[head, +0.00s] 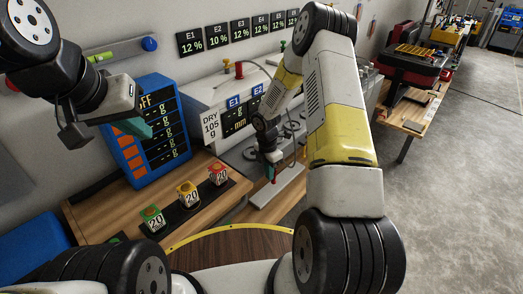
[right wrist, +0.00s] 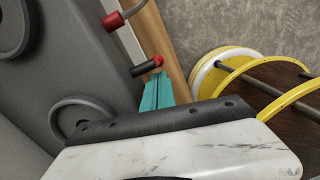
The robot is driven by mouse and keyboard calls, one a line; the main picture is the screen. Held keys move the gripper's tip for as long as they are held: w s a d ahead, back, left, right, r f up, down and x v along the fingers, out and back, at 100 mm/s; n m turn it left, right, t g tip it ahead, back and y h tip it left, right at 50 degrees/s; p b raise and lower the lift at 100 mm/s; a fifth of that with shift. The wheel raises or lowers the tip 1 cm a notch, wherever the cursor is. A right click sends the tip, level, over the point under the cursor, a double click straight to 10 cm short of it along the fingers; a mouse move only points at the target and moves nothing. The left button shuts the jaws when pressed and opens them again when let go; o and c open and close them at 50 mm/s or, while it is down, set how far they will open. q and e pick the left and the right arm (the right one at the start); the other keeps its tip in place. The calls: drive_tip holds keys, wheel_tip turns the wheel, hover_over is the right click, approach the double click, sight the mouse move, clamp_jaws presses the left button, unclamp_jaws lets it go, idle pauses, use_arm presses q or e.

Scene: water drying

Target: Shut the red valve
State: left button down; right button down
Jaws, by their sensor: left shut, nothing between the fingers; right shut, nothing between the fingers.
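In the right wrist view a red cylindrical knob (right wrist: 113,22) on a grey rod is at the top. Below it a short black cylinder with a red end (right wrist: 148,67) lies just past my right gripper's teal fingertips (right wrist: 158,78). I cannot tell which one is the valve, or whether the fingers touch the black cylinder. In the head view my right gripper (head: 271,172) is shut and points down beside the white machine. My left gripper (head: 140,128) is shut and empty in front of the blue display. A red knob (head: 239,69) also stands on the machine's top.
A blue display panel (head: 157,125) stands on the wooden bench. Green, yellow and red-topped cubes (head: 187,193) sit on a black strip before it. The white machine (head: 208,97) has dark round fittings along its front right. A round yellow-rimmed brown top (head: 228,248) is nearest me.

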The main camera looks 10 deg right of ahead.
sight(275, 176)
drive_tip(key=shift+d+f, duration=0.1)
drive_tip(key=shift+f, duration=0.85)
drive_tip(key=shift+w+d+f, duration=0.35)
drive_tip(key=shift+d, duration=0.25)
